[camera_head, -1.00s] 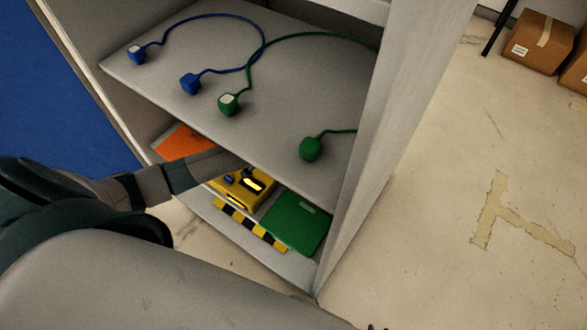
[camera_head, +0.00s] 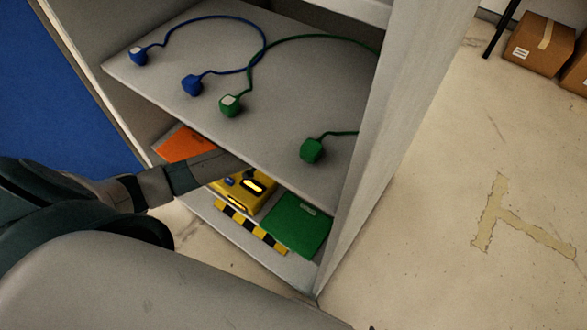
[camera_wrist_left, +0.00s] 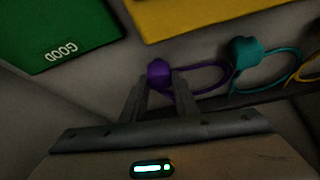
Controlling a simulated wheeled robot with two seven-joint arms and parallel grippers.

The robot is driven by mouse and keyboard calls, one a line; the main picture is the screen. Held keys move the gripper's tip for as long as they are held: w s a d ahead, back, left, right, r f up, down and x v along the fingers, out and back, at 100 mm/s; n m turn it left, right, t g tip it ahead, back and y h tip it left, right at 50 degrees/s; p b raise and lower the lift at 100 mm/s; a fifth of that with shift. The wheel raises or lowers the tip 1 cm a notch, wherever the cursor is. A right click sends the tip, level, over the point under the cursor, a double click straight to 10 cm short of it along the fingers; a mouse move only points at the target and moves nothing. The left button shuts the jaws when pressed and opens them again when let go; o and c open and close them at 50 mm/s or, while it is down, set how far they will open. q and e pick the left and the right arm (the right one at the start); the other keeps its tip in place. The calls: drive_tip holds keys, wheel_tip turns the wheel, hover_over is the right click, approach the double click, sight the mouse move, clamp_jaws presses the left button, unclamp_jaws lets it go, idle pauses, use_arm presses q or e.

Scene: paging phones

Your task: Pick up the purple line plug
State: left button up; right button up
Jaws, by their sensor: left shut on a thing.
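The purple line plug (camera_wrist_left: 158,73) sits between the fingertips of my left gripper (camera_wrist_left: 160,85) in the left wrist view. The gripper is shut on it, one finger on each side. A purple cable (camera_wrist_left: 215,85) loops off to the right from the plug. In the head view my left arm reaches in below the shelf, and its gripper and the purple plug are hidden there. My right gripper is not in view.
A teal plug (camera_wrist_left: 245,50) lies close to the right of the purple one. The shelf (camera_head: 290,85) above my left arm carries blue (camera_head: 192,85) and green (camera_head: 312,150) plugs. Below are a yellow device (camera_head: 243,192) and a green panel (camera_head: 297,222). The cabinet side wall (camera_head: 390,140) stands right.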

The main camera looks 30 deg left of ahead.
use_arm(q)
drive_tip(key=shift+r, duration=0.5)
drive_tip(key=shift+s+d+r, duration=0.15)
drive_tip(key=shift+s+r, duration=0.1)
drive_tip(key=shift+r, duration=0.35)
drive_tip(key=shift+s+d+r, duration=0.15)
drive_tip(key=shift+s+r, duration=0.05)
drive_tip(key=shift+r, duration=0.4)
drive_tip(key=s+d, duration=0.3)
drive_tip(key=s, duration=0.1)
drive_tip(key=s+d, duration=0.3)
drive_tip(key=s, duration=0.2)
drive_tip(key=s+d, duration=0.3)
drive_tip(key=s, duration=0.2)
drive_tip(key=shift+b, duration=0.35)
drive_tip(key=shift+s+d, duration=0.1)
drive_tip(key=shift+s, duration=0.1)
